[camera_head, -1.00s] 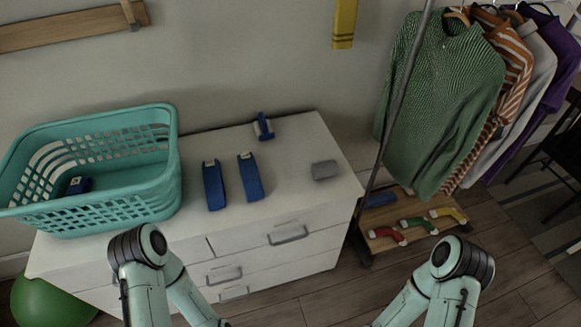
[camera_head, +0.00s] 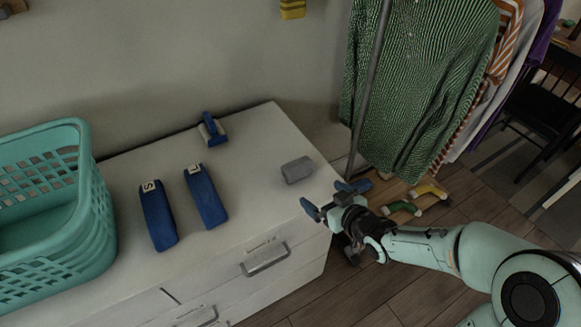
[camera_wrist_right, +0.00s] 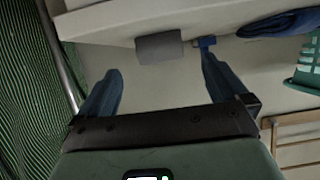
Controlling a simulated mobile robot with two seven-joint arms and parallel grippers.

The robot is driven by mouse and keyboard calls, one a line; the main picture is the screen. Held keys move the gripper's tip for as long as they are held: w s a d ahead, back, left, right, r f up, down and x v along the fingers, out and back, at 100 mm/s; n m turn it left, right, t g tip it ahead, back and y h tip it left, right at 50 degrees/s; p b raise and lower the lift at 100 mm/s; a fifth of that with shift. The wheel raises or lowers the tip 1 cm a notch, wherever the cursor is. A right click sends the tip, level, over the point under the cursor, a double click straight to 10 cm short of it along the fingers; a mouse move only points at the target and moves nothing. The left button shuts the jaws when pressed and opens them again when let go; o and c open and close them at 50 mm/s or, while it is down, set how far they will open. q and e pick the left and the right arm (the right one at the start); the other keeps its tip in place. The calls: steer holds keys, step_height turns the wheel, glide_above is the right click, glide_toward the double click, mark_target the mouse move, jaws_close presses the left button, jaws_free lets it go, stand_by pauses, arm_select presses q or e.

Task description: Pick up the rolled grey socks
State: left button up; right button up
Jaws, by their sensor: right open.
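The rolled grey socks (camera_head: 297,169) lie on the white dresser top (camera_head: 255,140) near its right end. They also show in the right wrist view (camera_wrist_right: 159,46), beyond and roughly between the finger tips. My right gripper (camera_head: 333,198) is open and empty, with blue fingers. It is by the dresser's right front corner, to the right of and nearer than the socks, apart from them. Its fingers also show in the right wrist view (camera_wrist_right: 162,70). My left gripper is not in view.
Two long blue rolls (camera_head: 206,196) (camera_head: 158,215) and a small blue-and-white item (camera_head: 212,130) lie on the dresser. A teal basket (camera_head: 75,235) stands at its left. A rail with a green garment (camera_head: 420,80) is right of the dresser, with coloured rolls (camera_head: 402,208) low beneath it.

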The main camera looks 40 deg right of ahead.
mark_target(303, 174)
steer(key=w+p, duration=0.1)
steer(key=p, duration=0.1)
steer(key=w+p, duration=0.1)
steer(key=p, duration=0.1)
steer(key=shift+d+r, duration=0.1)
steer(key=shift+d, duration=0.15)
steer(key=x, duration=0.6)
steer(key=shift+r+x, duration=0.15)
steer(key=shift+x, duration=1.2)
steer(key=shift+r+x, duration=0.15)
steer(key=shift+x, duration=1.15)
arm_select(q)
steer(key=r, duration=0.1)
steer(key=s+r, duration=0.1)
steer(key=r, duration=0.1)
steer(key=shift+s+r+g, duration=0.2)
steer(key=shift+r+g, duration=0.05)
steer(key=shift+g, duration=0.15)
arm_select(e)
steer(key=shift+w, duration=0.15)
steer(key=c, duration=0.7)
